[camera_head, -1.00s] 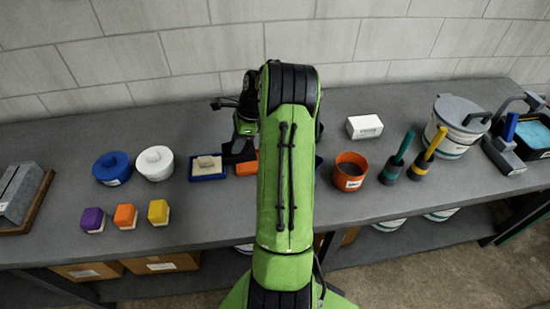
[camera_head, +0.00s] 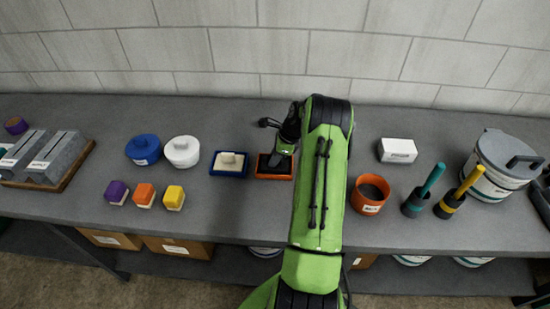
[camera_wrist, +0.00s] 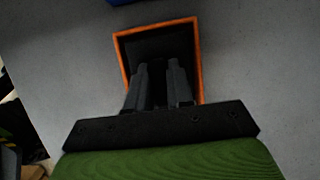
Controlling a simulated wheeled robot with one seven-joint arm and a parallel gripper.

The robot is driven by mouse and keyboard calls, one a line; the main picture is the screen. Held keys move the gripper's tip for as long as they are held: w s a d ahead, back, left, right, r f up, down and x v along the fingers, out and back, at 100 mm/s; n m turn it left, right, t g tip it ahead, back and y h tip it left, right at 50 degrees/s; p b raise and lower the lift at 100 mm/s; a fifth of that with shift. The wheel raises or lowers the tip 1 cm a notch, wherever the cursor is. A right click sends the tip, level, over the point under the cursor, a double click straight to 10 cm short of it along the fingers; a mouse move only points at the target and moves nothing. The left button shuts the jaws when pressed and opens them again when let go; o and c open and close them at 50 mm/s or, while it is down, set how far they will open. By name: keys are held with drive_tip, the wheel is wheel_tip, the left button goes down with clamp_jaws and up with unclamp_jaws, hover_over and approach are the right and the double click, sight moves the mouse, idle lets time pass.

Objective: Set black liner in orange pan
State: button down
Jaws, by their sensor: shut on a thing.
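The orange pan (camera_head: 289,177) is a shallow square tray on the bench, just left of my arm. It also shows in the wrist view (camera_wrist: 124,62), its rim framing a dark inside. The black liner (camera_head: 264,161) shows as a dark square within the pan's rim; in the wrist view the liner (camera_wrist: 150,45) fills the pan's outline. Whether it rests on the pan floor or is held slightly above, I cannot tell. My gripper (camera_wrist: 159,72) points down over the pan, shut on the liner. In the head view my gripper (camera_head: 281,156) partly covers the pan's right side.
A blue tray (camera_head: 214,174) with a beige block stands close left of the pan. An orange pot (camera_head: 368,196) and white box (camera_head: 398,151) stand to the right.

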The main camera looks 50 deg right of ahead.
drive_tip(key=c, duration=1)
unclamp_jaws()
